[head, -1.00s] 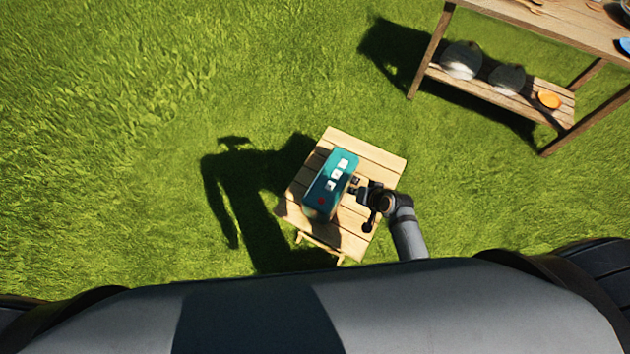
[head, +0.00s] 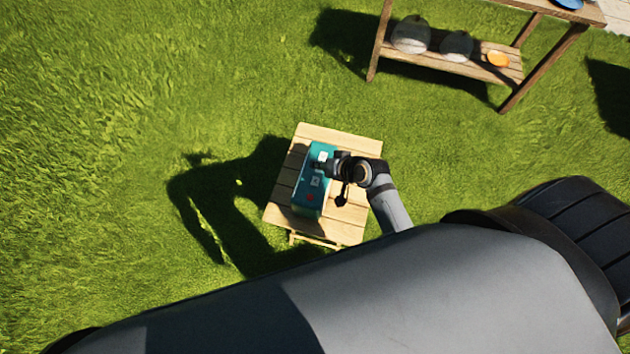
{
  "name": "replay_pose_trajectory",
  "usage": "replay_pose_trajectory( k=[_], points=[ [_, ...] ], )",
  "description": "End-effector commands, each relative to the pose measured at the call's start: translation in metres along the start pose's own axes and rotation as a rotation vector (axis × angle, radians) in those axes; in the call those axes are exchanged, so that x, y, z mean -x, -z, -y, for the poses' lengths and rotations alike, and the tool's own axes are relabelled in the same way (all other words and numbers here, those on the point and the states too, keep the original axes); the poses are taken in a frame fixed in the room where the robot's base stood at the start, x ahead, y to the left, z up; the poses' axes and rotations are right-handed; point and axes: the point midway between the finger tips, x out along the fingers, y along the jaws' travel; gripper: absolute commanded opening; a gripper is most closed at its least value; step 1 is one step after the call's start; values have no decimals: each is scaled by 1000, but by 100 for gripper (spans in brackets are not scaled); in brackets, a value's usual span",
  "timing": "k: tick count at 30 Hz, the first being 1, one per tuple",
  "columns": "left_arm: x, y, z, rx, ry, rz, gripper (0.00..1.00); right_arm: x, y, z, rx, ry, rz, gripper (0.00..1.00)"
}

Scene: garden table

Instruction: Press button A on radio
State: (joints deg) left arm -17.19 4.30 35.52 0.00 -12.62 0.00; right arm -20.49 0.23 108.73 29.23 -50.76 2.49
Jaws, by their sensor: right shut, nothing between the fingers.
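The teal radio (head: 309,194) lies on the small wooden table (head: 349,222) in the head view. Pale square buttons run along its top face, with a red mark near its lower end. My right gripper (head: 321,164) is shut and empty. Its fingertips are over the upper part of the radio, at the row of buttons, and hide part of it. I cannot tell whether they touch a button. The button letters are too small to read. My left gripper is not in view.
A larger wooden table with a lower shelf (head: 465,65) stands at the upper right. Two dark round pots (head: 411,35) and an orange bowl (head: 498,58) are on that shelf. Open grass surrounds the small table.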

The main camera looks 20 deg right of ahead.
Motion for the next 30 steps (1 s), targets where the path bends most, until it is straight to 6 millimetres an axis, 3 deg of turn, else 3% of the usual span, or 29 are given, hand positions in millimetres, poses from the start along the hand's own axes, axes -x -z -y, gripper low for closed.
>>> replay_pose_trajectory(
  k=[14,21,30],
  points=[
    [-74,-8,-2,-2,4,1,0,-44,-32,-32,0,-1,0,0],
    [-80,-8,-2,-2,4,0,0,-56,-41,-41,-1,0,1,0],
    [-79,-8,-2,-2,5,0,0,-56,-41,-41,0,0,0,0]
  ],
)
